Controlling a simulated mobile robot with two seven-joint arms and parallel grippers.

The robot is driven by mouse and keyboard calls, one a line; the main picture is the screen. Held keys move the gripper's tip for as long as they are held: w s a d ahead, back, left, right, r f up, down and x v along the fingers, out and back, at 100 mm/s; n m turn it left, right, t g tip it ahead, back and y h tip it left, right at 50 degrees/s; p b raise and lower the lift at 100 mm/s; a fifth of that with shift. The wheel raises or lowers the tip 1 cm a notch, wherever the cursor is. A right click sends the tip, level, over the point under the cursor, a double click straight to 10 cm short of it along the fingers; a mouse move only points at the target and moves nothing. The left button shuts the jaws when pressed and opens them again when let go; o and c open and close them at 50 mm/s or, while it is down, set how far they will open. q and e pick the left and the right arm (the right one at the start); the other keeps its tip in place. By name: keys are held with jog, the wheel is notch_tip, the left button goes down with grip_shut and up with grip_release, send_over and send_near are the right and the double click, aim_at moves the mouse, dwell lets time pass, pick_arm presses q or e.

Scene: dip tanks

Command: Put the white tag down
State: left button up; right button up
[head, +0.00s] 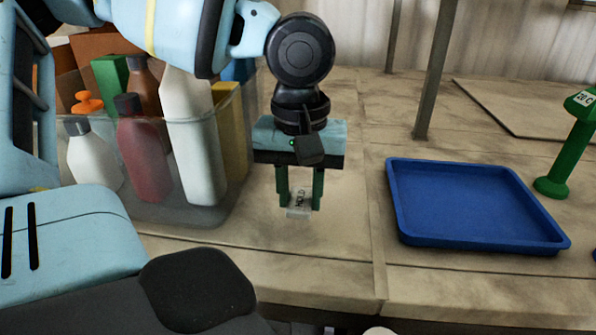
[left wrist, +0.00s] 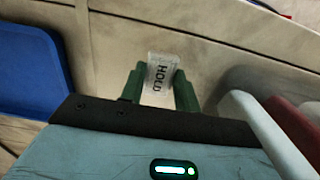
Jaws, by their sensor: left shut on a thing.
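The white tag (head: 299,202) is a small flat piece with the word HOLD on it. My left gripper (head: 300,200) is shut on it, with a green finger on each side. The tag also shows in the left wrist view (left wrist: 160,78), between the fingertips of my left gripper (left wrist: 160,88). In the head view the tag is over the bare table between the clear bin and the blue tray. I cannot tell whether it touches the table. My right gripper is not in view.
A clear bin (head: 190,212) of bottles stands left of the gripper. An empty blue tray (head: 405,238) lies to the right, with a green stand (head: 556,170) beyond it. A grey post (head: 433,80) rises behind. The table (head: 330,255) in front is clear.

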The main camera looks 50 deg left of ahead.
aim_at(300, 234)
pick_arm(q)
notch_tip(300, 234, down, 5)
jog(key=shift+r+b, duration=0.1)
jog(key=shift+b, duration=0.2)
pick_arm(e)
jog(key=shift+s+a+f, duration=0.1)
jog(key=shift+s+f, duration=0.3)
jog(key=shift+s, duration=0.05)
pick_arm(q)
jog(key=shift+f, duration=0.2)
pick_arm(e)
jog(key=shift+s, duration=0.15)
pick_arm(q)
jog(key=o, duration=1)
jog(key=shift+c, duration=0.2)
